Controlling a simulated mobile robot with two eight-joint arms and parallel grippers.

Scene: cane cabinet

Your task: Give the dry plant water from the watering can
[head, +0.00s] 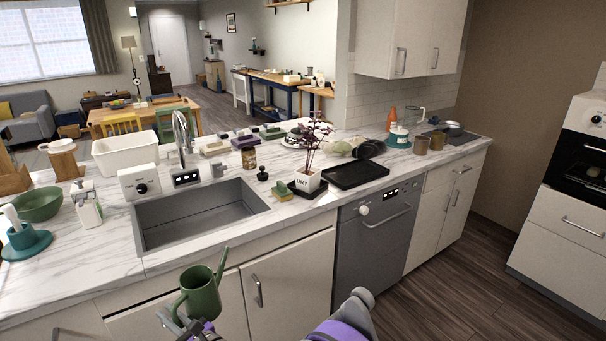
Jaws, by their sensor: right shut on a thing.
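The green watering can (201,297) is at the bottom of the head view, in front of the counter and below the sink. My right gripper (183,322) is shut on it, at its left side by the handle. The can looks roughly upright, with its spout pointing up. The dry plant (311,142) has thin dark reddish stems and sparse leaves. It stands in a white pot (307,180) with dark lettering, on a dark square tray on the counter, right of the sink. The can is well apart from the plant. My left gripper is not in view.
The grey sink (200,213) with its tall faucet (183,135) lies left of the plant. A black tray (354,174) lies right of the pot, and a small black stopper (262,174) left of it.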

